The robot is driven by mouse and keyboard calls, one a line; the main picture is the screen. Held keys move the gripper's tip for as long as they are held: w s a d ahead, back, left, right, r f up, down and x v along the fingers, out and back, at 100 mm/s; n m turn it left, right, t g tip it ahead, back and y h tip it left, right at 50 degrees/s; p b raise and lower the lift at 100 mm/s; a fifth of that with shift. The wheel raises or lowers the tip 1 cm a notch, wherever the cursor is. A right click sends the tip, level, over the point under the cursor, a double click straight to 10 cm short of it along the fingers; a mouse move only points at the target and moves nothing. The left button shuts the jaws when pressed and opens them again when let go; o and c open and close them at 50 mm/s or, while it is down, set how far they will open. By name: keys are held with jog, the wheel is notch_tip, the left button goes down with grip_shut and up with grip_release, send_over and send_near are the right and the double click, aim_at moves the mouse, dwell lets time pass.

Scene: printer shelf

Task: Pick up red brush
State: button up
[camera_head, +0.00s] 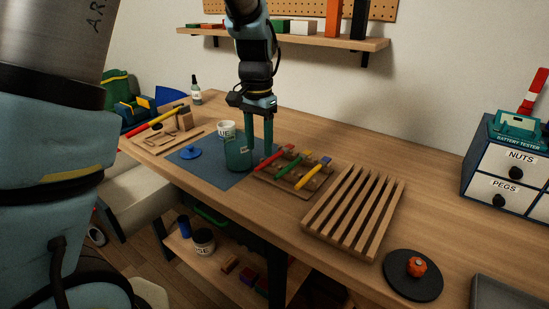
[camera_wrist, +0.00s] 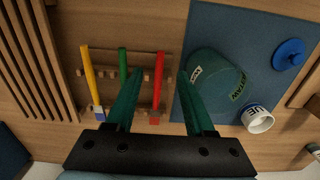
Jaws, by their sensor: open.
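The red brush (camera_head: 272,158) lies on a wooden rack (camera_head: 305,187) beside a green brush (camera_head: 292,164) and a yellow brush (camera_head: 314,174). My gripper (camera_head: 259,146) is open and points down, above and near the red brush. In the wrist view the red brush (camera_wrist: 158,85) shows between the two spread fingers of my gripper (camera_wrist: 160,78), with nothing held. The left finger lies partly in front of the green brush (camera_wrist: 123,65) there. The yellow brush (camera_wrist: 91,75) is further left. I cannot tell the exact height of the fingertips above the brush.
A dark green jar (camera_head: 238,160) stands close to the gripper on a blue mat (camera_head: 215,178). A white labelled cup (camera_head: 226,129) and a blue lid (camera_head: 191,152) are near it. A slatted wooden rack (camera_head: 352,210) stands right of the brushes. A shelf (camera_head: 300,41) hangs behind.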

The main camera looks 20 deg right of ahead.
aim_at(260, 165)
jog(key=shift+f+p, duration=0.75)
jog(key=shift+f, duration=1.95)
grip_shut()
